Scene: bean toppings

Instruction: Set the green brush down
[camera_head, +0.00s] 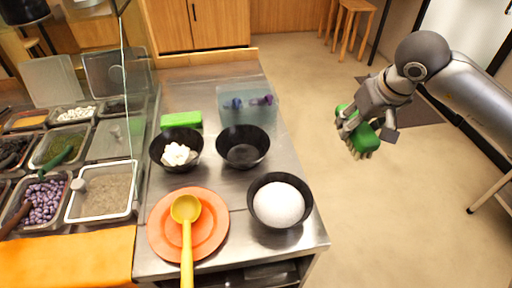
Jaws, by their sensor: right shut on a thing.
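The green brush (358,134) is in my right gripper (367,124), with its pale bristles pointing down. The gripper is shut on it and holds it in the air over the floor, to the right of the steel counter (225,188). The brush is apart from the counter. My left gripper is not in view.
On the counter stand a bowl with white pieces (176,149), an empty black bowl (243,147), a bowl with a white mound (279,204), an orange plate (213,243) with a yellow ladle (186,232), a green block (182,120) and a clear bin (247,92). Topping trays fill the left.

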